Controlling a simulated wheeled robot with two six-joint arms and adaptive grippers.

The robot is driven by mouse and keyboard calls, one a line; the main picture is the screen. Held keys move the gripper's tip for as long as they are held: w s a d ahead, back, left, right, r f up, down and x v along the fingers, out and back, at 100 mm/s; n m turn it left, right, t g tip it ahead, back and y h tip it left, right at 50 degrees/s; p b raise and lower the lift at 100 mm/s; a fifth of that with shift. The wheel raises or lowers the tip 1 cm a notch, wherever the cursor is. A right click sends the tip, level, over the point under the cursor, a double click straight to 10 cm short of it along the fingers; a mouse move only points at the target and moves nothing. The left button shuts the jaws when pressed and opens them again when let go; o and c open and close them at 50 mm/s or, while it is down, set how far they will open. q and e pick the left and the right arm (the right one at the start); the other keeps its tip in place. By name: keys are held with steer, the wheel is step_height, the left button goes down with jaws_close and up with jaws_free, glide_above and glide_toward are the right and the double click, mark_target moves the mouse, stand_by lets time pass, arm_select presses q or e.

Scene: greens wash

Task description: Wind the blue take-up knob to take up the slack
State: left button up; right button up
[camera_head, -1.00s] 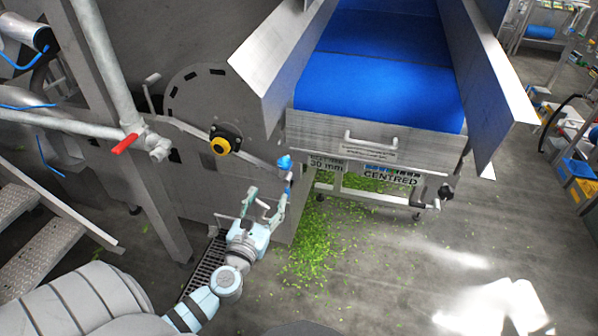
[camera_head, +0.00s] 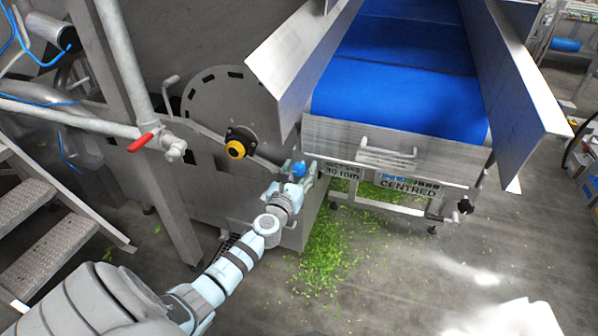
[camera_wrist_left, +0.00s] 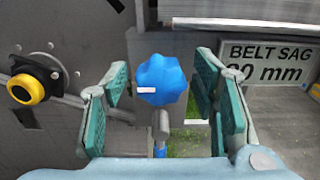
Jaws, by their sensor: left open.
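The blue take-up knob (camera_head: 298,170) is a lobed knob on a metal stem at the side of the machine, left of the belt conveyor's end. In the left wrist view the knob (camera_wrist_left: 161,80) sits between the two green-padded fingers, with a white mark on its face. My left gripper (camera_wrist_left: 168,100) is open around the knob, and I see a gap on both sides. In the head view my left gripper (camera_head: 297,178) is at the knob and partly hides it. A sign (camera_wrist_left: 270,65) right of the knob reads "BELT SAG" and what looks like 30 mm. My right gripper is not in view.
A yellow-and-black button (camera_head: 236,149) is left of the knob. The blue belt (camera_head: 400,90) runs between metal side guards above a "CENTRED" sign (camera_head: 408,187). A red-handled valve (camera_head: 141,142) is at left. Green leaves (camera_head: 330,250) litter the floor.

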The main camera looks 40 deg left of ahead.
arm_select(q)
steer(key=c, duration=1.2)
steer(key=shift+m, duration=0.4)
